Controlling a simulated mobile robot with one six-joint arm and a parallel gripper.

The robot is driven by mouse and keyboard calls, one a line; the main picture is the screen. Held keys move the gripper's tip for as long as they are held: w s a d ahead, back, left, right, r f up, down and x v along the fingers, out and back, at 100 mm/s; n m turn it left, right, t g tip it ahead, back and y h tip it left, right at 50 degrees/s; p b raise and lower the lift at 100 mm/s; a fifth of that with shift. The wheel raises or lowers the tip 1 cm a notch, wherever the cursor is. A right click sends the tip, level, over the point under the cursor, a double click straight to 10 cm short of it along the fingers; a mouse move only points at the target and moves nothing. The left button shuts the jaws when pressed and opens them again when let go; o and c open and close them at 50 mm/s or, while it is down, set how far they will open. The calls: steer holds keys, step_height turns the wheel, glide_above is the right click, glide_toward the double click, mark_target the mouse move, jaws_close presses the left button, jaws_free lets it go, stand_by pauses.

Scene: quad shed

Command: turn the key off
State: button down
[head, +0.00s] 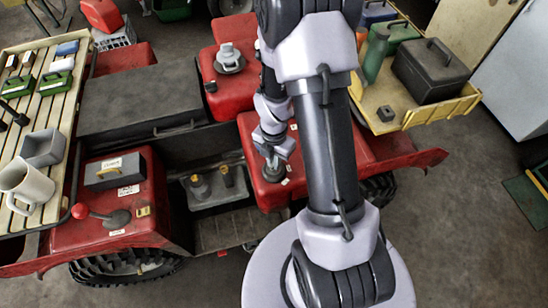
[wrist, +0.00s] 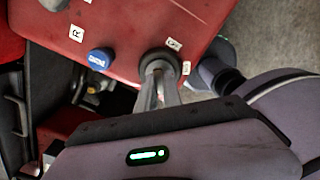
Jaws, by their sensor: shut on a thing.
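My gripper (wrist: 158,80) is shut at a round dark key switch (wrist: 152,56) on a red panel (wrist: 120,25) in the wrist view. Its fingers hide the key, so I cannot see which way the key points. Two small white labels (wrist: 174,44) sit beside the switch. In the head view my gripper (head: 273,162) reaches down to the red panel (head: 262,191) near the middle of the red quad. The key is too small to make out there.
A blue knob (wrist: 99,59) and an "R" label (wrist: 76,33) are left of the switch. In the head view, a red-knobbed lever (head: 81,211) is at lower left, a slatted bench (head: 62,103) at left, and a yellow tray (head: 436,111) at right.

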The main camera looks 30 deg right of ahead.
steer(key=n+p, duration=0.1)
steer(key=n, duration=0.1)
steer(key=shift+r+n, duration=0.15)
steer(key=shift+n, duration=1.35)
steer(key=n+p, duration=0.2)
steer(key=p, duration=0.1)
steer(key=n+p, duration=0.1)
steer(key=p, duration=0.3)
steer(key=shift+w+d+r+p, duration=0.1)
steer(key=shift+w+p, duration=0.1)
steer(key=shift+p, duration=0.1)
steer(key=p, duration=0.5)
steer(key=shift+s+n+p, duration=0.2)
steer(key=shift+n+p, duration=0.1)
steer(key=shift+p, duration=0.05)
